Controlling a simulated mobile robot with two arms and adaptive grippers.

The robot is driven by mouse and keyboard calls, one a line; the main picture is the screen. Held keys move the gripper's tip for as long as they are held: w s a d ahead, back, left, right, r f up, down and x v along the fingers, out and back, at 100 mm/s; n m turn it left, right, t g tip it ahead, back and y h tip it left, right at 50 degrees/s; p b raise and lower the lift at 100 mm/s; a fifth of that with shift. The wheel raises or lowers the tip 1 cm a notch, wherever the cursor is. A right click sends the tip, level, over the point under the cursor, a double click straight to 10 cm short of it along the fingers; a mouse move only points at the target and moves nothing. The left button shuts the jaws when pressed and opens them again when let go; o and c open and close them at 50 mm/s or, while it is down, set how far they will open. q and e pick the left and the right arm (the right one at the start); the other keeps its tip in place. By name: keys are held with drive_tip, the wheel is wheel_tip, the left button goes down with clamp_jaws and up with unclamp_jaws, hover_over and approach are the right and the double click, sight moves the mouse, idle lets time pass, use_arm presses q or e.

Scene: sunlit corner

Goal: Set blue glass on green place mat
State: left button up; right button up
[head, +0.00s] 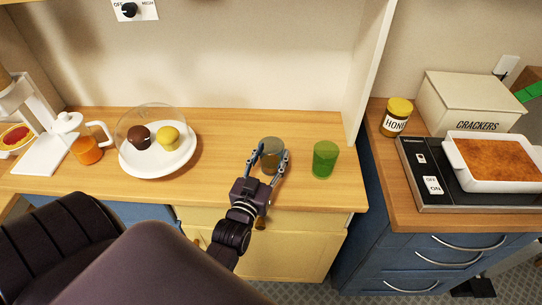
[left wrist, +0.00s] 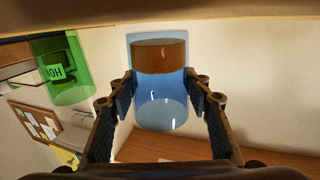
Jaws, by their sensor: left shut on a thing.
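The blue glass (left wrist: 160,105) is clear and tinted blue in the left wrist view, upside down there like the rest of that picture. In the head view the glass (head: 271,150) looks grey-brown over the wooden counter. My left gripper (head: 267,160) is shut on it, with one finger on each side. I cannot tell whether the glass touches the counter. My right gripper is not in view.
A green glass (head: 325,160) stands just right of my left gripper. A domed white plate (head: 158,164) with two cakes and a juice jug (head: 86,145) are to the left. A white divider (head: 371,70) stands right. The counter front edge is close.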

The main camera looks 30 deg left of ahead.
use_arm(q)
drive_tip(key=shift+f, duration=0.25)
drive_tip(key=shift+f, duration=0.15)
drive_tip(key=o, duration=1.4)
drive_tip(key=shift+f, duration=0.1)
